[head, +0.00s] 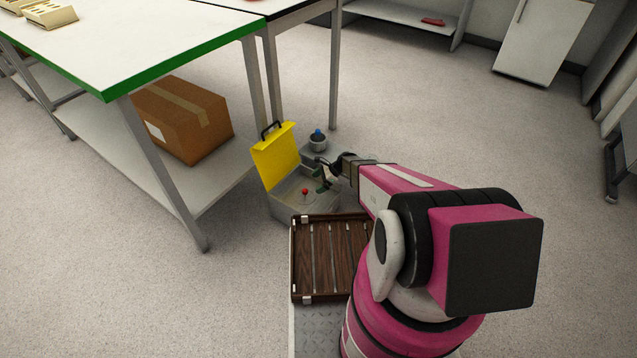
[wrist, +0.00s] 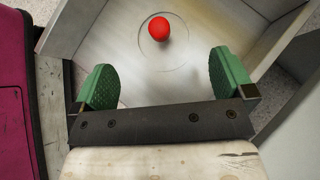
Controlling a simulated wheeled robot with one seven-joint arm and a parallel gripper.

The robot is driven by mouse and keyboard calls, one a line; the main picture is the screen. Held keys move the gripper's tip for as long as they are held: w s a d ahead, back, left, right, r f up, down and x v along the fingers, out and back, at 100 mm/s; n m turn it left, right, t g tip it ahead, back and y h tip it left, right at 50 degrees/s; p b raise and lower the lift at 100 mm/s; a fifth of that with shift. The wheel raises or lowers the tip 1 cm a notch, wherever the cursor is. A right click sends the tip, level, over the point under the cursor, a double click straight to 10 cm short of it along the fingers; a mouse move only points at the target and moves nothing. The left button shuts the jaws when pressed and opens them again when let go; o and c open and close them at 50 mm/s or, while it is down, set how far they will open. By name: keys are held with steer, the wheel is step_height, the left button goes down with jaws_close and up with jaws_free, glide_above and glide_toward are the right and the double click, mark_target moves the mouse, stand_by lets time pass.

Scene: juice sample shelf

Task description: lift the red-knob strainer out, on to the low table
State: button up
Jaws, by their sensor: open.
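The red knob (head: 305,191) stands up inside a grey box (head: 287,208) with its yellow lid (head: 276,157) raised. In the wrist view the red knob (wrist: 158,28) sits on a pale round plate, the strainer's top (wrist: 177,56), flush with the pale surface around it. My gripper (head: 323,182) is over the right side of the box. In the wrist view my gripper (wrist: 165,82) is open, its green fingers apart and empty. The knob lies ahead of the fingertips, not between them. A small grey surface (head: 306,158) behind the box may be the low table; my arm partly hides it.
A blue-knobbed round pot (head: 318,143) stands behind the box. A dark slatted wooden tray (head: 320,296) lies in front of it. A green-edged workbench (head: 180,55) with a cardboard box (head: 182,120) on its lower shelf is at left. Open floor lies at right.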

mark_target(305, 192)
steer(key=shift+x, duration=4.5)
steer(key=shift+d, duration=0.1)
steer(key=shift+c, duration=0.3)
jaws_close()
